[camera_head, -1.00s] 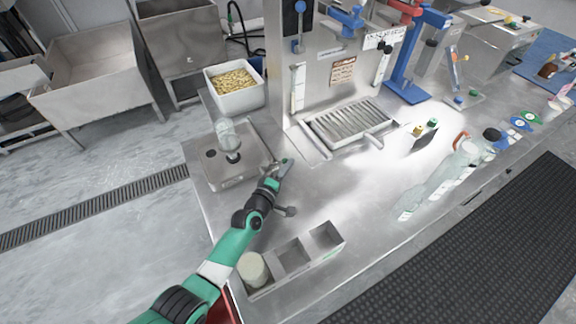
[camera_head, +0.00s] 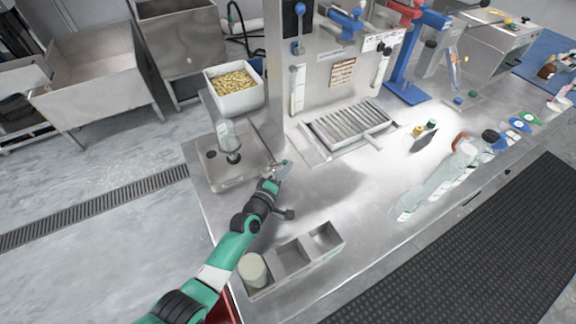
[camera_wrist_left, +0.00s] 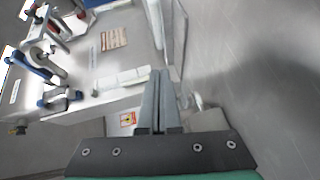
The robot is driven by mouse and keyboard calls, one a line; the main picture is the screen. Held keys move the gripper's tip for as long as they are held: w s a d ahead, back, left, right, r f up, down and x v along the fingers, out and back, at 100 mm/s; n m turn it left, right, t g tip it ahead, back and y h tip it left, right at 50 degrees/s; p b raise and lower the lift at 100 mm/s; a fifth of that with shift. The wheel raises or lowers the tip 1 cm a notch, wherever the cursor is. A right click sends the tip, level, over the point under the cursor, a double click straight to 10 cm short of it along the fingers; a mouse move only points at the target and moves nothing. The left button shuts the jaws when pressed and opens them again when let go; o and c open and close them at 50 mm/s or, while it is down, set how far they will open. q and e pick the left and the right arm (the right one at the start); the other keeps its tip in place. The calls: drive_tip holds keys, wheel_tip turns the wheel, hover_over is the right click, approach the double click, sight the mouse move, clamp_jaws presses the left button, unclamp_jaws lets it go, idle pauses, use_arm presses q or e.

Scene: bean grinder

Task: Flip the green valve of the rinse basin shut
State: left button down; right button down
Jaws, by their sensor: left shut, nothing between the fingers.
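My left gripper (camera_head: 283,168) is over the steel counter, just right of a low steel unit (camera_head: 208,184) with a clear glass vessel (camera_head: 229,142) on it. In the left wrist view its two fingers (camera_wrist_left: 158,100) are together, with nothing between them. A tiny green spot (camera_head: 287,162) shows at the fingertips; I cannot tell whether it is the green valve. I cannot make out the rinse basin for certain; the low steel unit may be it. Whether the fingers touch anything is unclear. My right gripper is out of view.
A white bin (camera_head: 236,102) of pale beans stands behind the low unit. A large steel machine (camera_head: 332,75) with a slatted drip tray (camera_head: 350,127) is behind and right of the gripper. A three-compartment steel holder (camera_head: 292,256) is at the front.

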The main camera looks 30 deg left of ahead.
use_arm(q)
drive_tip(key=s+p, duration=0.1)
drive_tip(key=s, duration=0.1)
drive_tip(key=s+p, duration=0.1)
drive_tip(key=s, duration=0.1)
drive_tip(key=s+r+p, duration=0.1)
drive_tip(key=s, duration=0.1)
drive_tip(key=shift+d, duration=0.25)
drive_tip(key=shift+s, duration=0.35)
